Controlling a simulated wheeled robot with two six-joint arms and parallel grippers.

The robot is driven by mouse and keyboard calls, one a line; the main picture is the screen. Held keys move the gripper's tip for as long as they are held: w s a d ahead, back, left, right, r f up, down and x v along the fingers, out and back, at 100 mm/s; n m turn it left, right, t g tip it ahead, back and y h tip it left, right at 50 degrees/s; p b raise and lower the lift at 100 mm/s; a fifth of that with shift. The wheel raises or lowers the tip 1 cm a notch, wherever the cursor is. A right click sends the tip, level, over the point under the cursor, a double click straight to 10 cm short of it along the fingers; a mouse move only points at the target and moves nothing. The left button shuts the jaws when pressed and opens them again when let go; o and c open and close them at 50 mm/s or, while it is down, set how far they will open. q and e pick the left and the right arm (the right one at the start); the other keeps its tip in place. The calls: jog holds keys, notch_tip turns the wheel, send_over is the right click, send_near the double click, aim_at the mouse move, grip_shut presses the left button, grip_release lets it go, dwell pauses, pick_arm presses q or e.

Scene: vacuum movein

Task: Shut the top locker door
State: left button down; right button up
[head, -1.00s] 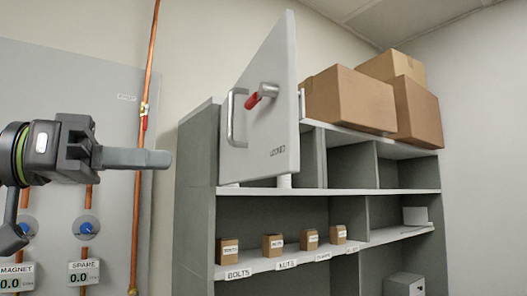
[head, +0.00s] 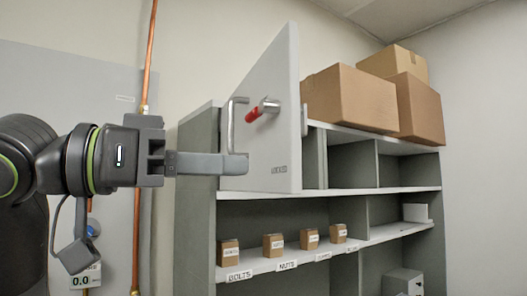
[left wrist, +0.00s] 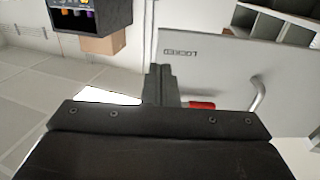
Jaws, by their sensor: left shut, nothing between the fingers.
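The top locker door (head: 275,140) is a light grey panel standing open at the upper left of the shelf unit. It has a bar handle (head: 230,125), a red-gripped lever (head: 256,112) and a label reading "LOCKED". My left gripper (head: 243,163) is shut and empty. Its fingertips overlap the lower part of the door face, just below the handle; I cannot tell whether they touch it. The left wrist view shows the door (left wrist: 225,75), the red lever grip (left wrist: 201,105) and the handle (left wrist: 259,90) beside the shut fingers (left wrist: 160,80). My right gripper is not in view.
The grey shelf unit (head: 196,190) has open compartments and small labelled boxes (head: 274,246) on a lower shelf. Cardboard boxes (head: 350,98) sit on top. A copper pipe (head: 146,60) and a grey wall panel (head: 60,75) are at the left.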

aim_at(289, 168)
pick_arm(q)
jog(key=p+x, duration=0.1)
jog(key=x, duration=0.2)
jog(key=shift+d+r, duration=0.1)
jog(key=shift+d, duration=0.1)
jog(key=shift+w+d+p, duration=0.25)
jog(key=shift+d+p, duration=0.3)
jog(key=shift+d, duration=0.15)
jog(key=shift+w+d, duration=0.1)
